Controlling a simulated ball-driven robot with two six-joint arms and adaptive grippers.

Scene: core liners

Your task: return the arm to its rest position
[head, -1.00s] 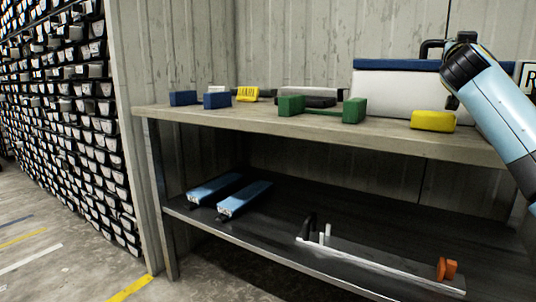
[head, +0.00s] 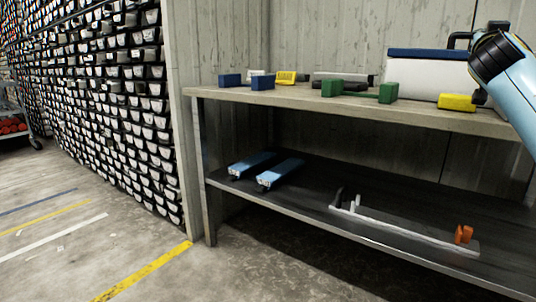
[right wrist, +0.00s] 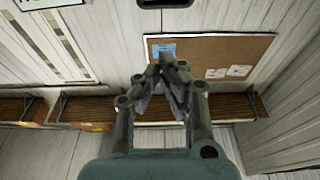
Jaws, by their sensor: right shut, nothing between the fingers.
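My right gripper (right wrist: 172,70) shows in the right wrist view with its fingers together and nothing between them. Beyond it are a wall and a cork board; it touches nothing that I can see. In the head view my right arm (head: 510,80) comes in from the right edge, in front of the bench's right end. Its gripper is outside that view. My left arm and gripper are not in view.
A bench (head: 300,97) carries blue blocks, a green piece (head: 387,92), yellow blocks (head: 457,102) and a white-and-blue case (head: 425,77). Its lower shelf (head: 330,235) holds blue trays and a long rail. Racked bins (head: 120,110) stand left. Floor at lower left is clear.

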